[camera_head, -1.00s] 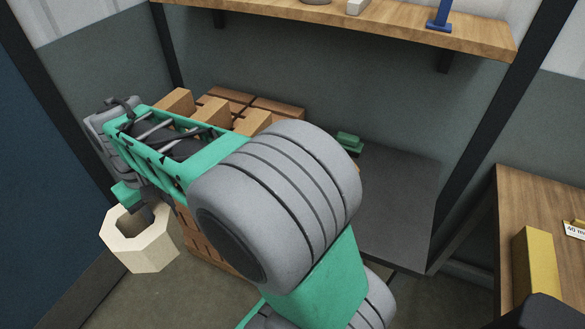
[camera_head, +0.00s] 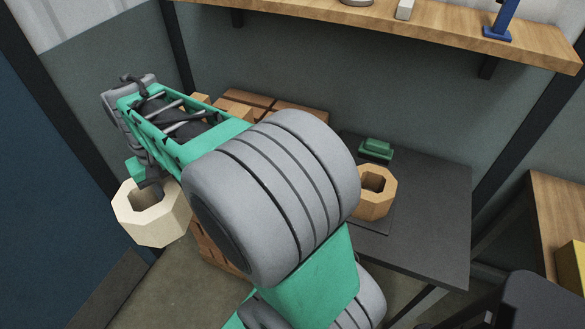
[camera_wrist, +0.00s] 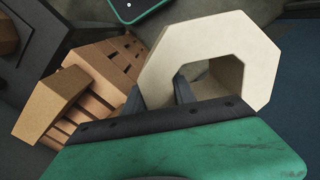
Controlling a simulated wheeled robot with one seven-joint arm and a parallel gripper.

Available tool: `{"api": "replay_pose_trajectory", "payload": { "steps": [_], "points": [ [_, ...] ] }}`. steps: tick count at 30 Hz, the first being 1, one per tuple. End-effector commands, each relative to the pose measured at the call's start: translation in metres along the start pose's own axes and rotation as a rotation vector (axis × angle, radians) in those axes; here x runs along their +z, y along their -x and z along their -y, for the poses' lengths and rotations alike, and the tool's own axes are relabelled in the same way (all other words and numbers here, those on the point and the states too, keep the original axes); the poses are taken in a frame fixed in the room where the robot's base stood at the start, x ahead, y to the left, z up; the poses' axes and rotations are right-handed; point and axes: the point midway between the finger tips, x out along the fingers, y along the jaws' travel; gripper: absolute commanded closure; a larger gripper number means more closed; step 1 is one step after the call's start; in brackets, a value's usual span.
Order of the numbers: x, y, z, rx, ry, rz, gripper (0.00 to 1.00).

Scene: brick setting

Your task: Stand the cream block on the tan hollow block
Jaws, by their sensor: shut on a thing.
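The cream block (camera_head: 153,222) is a pale hollow ring with flat outer sides, hanging in the air at the left of the head view. My gripper (camera_head: 150,186) is shut on its wall, with one finger inside the hole. The wrist view shows the cream block (camera_wrist: 250,55) too, with my gripper (camera_wrist: 162,92) at its left wall. The tan hollow block (camera_head: 371,205) stands on the dark table, hole facing up, just right of my arm. Its left edge is close to or behind my arm in the head view. The cream block is well apart from it.
The dark table (camera_head: 430,220) has a green object (camera_head: 376,149) behind the tan block. Brown cartons on a stack (camera_wrist: 95,75) stand near my gripper. A wooden shelf (camera_head: 440,28) runs above, and a wooden bench (camera_head: 560,215) stands at right.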

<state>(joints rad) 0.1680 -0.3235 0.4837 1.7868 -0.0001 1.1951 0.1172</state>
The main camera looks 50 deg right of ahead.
Motion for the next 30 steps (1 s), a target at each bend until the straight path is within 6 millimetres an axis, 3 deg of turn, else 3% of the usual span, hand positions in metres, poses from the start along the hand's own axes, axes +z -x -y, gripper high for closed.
{"api": "replay_pose_trajectory", "payload": {
  "steps": [8, 14, 21, 25, 30],
  "points": [
    [0.016, 0.025, -0.109, -0.001, -0.506, -0.009, 1.00],
    [0.058, 0.042, -0.193, -0.001, -0.963, -0.008, 1.00],
    [0.133, 0.062, -0.272, 0.000, -1.517, -0.008, 1.00],
    [0.181, 0.072, -0.302, 0.000, -1.815, -0.010, 1.00],
    [0.243, 0.083, -0.325, 0.000, -2.172, -0.010, 1.00]
  ]
}}
